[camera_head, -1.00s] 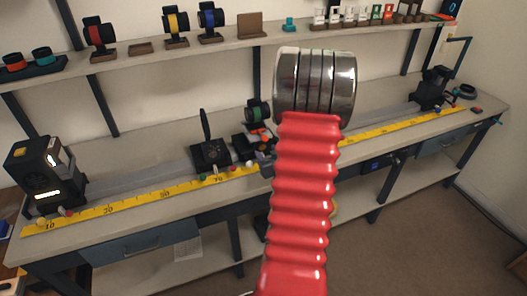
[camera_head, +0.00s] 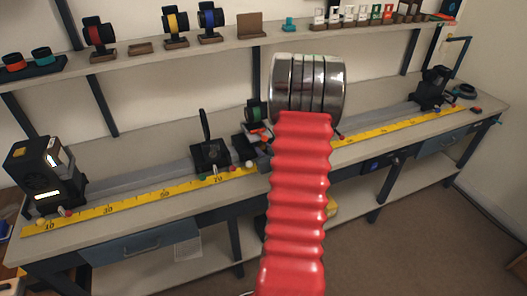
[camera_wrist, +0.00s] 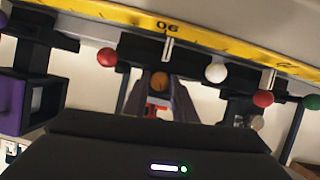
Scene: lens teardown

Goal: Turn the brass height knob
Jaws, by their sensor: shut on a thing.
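The brass knob (camera_wrist: 159,82) shows in the wrist view, between the two dark fingers of my gripper (camera_wrist: 160,90), which are shut on it. A red knob (camera_wrist: 107,57) is to its left and a white knob (camera_wrist: 215,72) to its right, both outside the fingers. An orange-red part shows below the brass knob between the fingers. In the head view my red ribbed arm covers the gripper and the brass knob. How far the knob is turned cannot be told.
A yellow scale (camera_head: 108,209) runs along the bench front, near the knobs. Another carriage with a red knob (camera_wrist: 263,98) and a green knob (camera_wrist: 311,102) stands close on the right in the wrist view. A black lamp housing (camera_head: 42,172) stands at the bench's left end.

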